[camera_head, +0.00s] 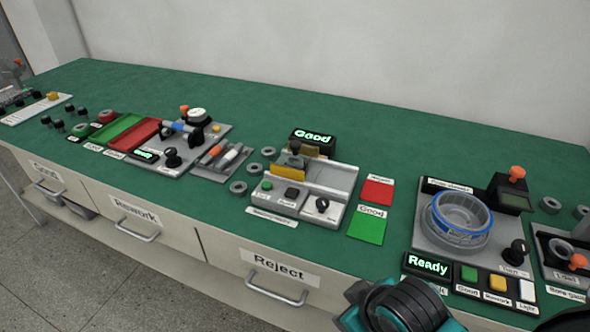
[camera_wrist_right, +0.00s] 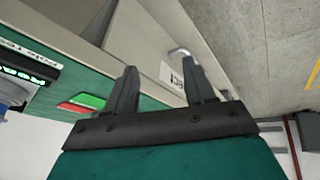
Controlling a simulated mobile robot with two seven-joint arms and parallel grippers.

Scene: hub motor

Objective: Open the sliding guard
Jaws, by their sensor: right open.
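The green-topped bench holds a right-hand station (camera_head: 430,235) with a clear round cover with a blue rim (camera_head: 460,215). The middle station (camera_head: 325,180) has a grey channel with yellow plates under a "Good" display. I cannot tell for certain which part is the sliding guard. My right gripper (camera_wrist_right: 160,70) is open and empty in the right wrist view, its two fingers apart near the bench's front. In the head view, a teal and black part of my right arm shows at the bottom; its fingertips do not show. My left gripper is not in view.
A "Ready" display (camera_head: 428,264) and buttons line the right station's front. Red (camera_head: 377,192) and green (camera_head: 367,229) plates lie left of it. Drawers with protruding handles (camera_head: 276,293) run below. Grey rings lie around the middle station. A wall stands behind the bench.

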